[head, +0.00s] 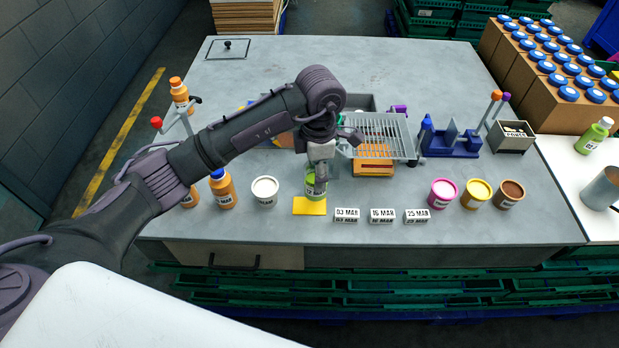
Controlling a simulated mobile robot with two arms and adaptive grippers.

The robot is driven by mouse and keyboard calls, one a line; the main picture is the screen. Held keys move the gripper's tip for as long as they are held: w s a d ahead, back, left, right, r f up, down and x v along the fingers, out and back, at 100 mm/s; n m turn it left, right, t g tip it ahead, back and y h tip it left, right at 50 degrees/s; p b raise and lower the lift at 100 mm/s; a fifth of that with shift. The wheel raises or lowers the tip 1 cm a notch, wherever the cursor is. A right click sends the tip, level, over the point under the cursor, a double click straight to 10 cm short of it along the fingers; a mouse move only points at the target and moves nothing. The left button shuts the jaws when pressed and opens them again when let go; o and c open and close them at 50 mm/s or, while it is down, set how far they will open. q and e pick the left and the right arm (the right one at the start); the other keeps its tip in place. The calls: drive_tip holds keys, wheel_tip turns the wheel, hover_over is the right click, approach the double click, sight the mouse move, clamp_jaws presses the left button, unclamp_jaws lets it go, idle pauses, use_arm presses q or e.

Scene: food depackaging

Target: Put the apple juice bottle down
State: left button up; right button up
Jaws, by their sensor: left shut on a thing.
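The apple juice bottle (310,188) is a green bottle near the front middle of the grey table (390,232). My left gripper (320,176) reaches in from above and is shut on it. The bottle is roughly upright, and the gripper hides part of it. Just in front of its base is a flat yellow pad (308,206). I cannot tell whether the bottle's base touches the pad or hangs a little above it. My right gripper is not in view.
A white tub (265,190) and an orange bottle (223,190) stand left. Small date blocks (382,215) and coloured tubs (442,193) stand right. A wire rack (378,130) is behind the gripper. Another green bottle (594,136) stands on the white side table.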

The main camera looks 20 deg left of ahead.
sight(310, 186)
use_arm(q)
drive_tip(key=shift+s+a+f, duration=0.25)
drive_tip(key=shift+a+f, duration=0.2)
drive_tip(key=shift+a, duration=0.3)
drive_tip(key=shift+f+p, duration=0.35)
drive_tip(key=shift+p, duration=0.1)
wheel_tip(310, 186, down, 3)
drive_tip(key=shift+f+p, duration=0.1)
drive_tip(key=shift+p, duration=0.65)
drive_tip(key=shift+f, duration=0.25)
drive_tip(key=o, duration=0.9)
drive_tip(key=shift+f+b, duration=0.1)
drive_tip(key=shift+b, duration=0.2)
drive_tip(key=o, duration=0.4)
drive_tip(key=shift+o, duration=0.2)
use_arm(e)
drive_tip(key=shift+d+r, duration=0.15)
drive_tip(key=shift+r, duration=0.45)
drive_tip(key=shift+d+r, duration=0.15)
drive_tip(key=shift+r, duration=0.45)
